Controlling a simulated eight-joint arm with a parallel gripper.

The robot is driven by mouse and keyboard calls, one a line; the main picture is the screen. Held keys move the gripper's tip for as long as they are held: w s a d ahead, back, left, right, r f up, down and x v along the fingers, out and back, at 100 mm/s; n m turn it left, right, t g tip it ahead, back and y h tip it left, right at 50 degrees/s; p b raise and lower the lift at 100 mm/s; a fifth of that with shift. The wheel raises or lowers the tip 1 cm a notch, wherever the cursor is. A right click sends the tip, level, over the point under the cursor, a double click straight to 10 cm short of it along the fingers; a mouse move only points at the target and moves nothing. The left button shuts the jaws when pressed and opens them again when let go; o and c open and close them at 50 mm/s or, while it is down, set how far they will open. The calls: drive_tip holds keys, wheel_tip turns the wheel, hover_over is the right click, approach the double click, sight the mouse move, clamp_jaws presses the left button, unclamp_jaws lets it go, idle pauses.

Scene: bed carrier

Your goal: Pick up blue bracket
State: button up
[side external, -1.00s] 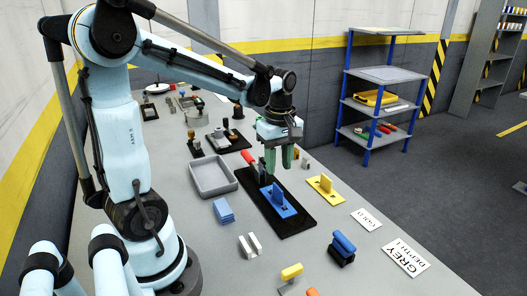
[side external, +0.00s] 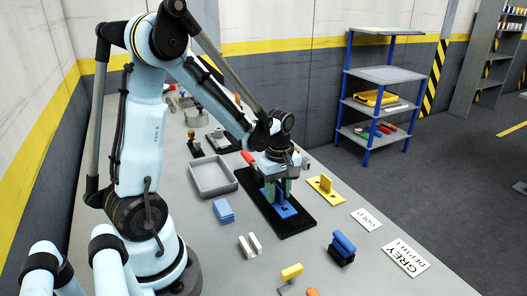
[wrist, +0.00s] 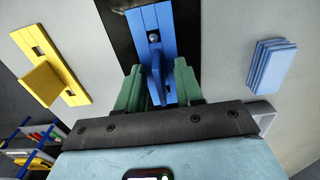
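The blue bracket (side external: 288,209) has a flat base and an upright plate. It lies on a black fixture plate (side external: 293,228) on the bench. It also shows in the wrist view (wrist: 157,80), with a bolt or hole in its base. My gripper (side external: 277,197) is lowered over the bracket, pointing down. In the wrist view my gripper's green fingers (wrist: 158,82) stand on either side of the blue upright plate. They look open, with some space beside the plate. Whether either finger touches it is hard to tell.
A red-handled clamp (side external: 248,158) stands at the back of the fixture. A yellow bracket (side external: 322,190) lies to the right. A grey tray (side external: 213,178) and a stack of blue plates (side external: 223,211) are on the left. A dark block with a blue top (side external: 343,245) is in front.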

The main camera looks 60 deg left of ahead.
drive_tip(key=shift+f, duration=0.1)
clamp_jaws()
drive_tip(key=shift+r, duration=0.2)
idle(0.4)
